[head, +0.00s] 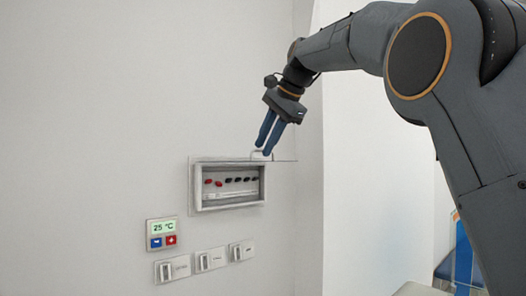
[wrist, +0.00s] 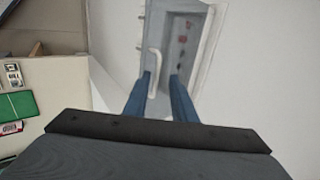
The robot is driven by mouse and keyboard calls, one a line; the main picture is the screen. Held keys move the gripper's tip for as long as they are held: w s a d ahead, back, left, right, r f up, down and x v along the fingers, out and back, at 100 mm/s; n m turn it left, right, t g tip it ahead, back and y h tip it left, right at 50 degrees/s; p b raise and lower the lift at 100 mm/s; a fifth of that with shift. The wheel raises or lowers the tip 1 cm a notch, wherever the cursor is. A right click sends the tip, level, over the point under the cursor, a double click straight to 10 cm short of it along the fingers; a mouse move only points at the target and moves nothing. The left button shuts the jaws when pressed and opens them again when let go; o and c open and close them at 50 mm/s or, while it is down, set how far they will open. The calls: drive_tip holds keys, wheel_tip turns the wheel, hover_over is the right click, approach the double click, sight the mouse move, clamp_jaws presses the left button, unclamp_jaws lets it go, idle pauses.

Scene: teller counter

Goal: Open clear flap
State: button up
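The clear flap (head: 225,159) is on the white wall box (head: 198,188). In the head view it shows as a thin pane at the box's top edge, seemingly raised and standing out from the front. Its pale handle (head: 257,154) is by my fingertips, and it also shows in the wrist view (wrist: 157,68). My gripper (head: 268,152) has its two blue fingers apart. In the wrist view, the handle lies between the fingertips (wrist: 161,76), nearer the left finger. I cannot tell whether they touch.
Red and black switches (head: 230,181) sit in a row inside the box. Below are a thermostat panel (head: 163,233) reading 25 °C and several white wall switches (head: 211,259). A wall corner stands to the right. A counter with a green item (wrist: 15,106) shows in the wrist view.

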drive_tip(key=v, duration=0.5)
drive_tip(key=shift+d+r+b, duration=0.2)
drive_tip(key=shift+r+b, duration=0.05)
drive_tip(key=shift+b, duration=0.15)
